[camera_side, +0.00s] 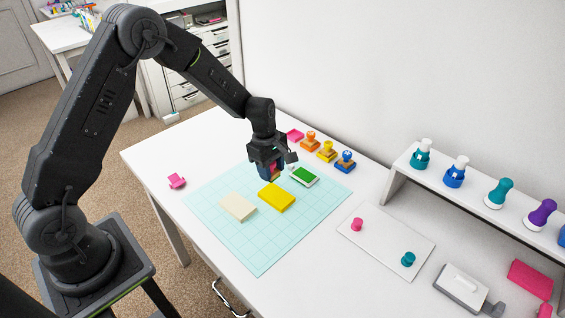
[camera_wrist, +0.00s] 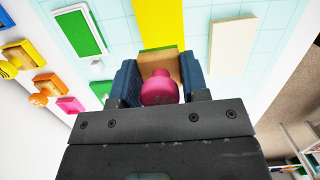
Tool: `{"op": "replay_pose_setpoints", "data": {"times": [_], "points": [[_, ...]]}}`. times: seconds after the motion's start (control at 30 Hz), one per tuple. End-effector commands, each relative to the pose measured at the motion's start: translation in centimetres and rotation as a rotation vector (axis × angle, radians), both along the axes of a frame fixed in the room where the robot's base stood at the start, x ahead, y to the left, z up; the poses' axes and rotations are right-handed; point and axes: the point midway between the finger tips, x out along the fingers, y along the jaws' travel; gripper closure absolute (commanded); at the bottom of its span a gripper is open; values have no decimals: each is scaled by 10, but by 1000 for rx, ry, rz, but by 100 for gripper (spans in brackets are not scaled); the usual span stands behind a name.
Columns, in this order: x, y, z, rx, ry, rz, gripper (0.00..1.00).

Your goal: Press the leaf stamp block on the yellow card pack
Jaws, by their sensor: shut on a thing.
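My gripper (camera_side: 271,172) is shut on a wooden stamp block (camera_wrist: 161,66) with a pink knob (camera_wrist: 160,88). A thin green edge shows on the block in the wrist view; the leaf design is hidden. The yellow card pack (camera_side: 276,197) lies on the pale teal grid mat (camera_side: 255,252). It also shows in the wrist view (camera_wrist: 158,22), beyond the block. In the side view my gripper is just behind and above the yellow pack. I cannot tell the exact gap.
A cream card pack (camera_side: 238,207) lies left of the yellow one, and a green ink pad (camera_side: 305,176) lies to the right. Orange (camera_side: 310,141), yellow (camera_side: 327,151) and blue (camera_side: 345,161) stamps stand behind. A white shelf (camera_side: 470,205) is at right.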

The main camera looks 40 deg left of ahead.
Motion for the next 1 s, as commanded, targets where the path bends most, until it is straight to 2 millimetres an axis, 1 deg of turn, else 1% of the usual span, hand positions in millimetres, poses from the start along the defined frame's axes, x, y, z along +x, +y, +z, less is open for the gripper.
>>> {"op": "replay_pose_setpoints", "data": {"times": [0.3, 0.43, 0.8, 1.0], "points": [[-2, 0, 0, 1, -1, 1, 91], [-2, 0, -4, 1, 0, 1, 91], [-2, 0, -37, 1, 1, 1, 91], [-2, 0, -45, 0, 0, 1, 91]]}}
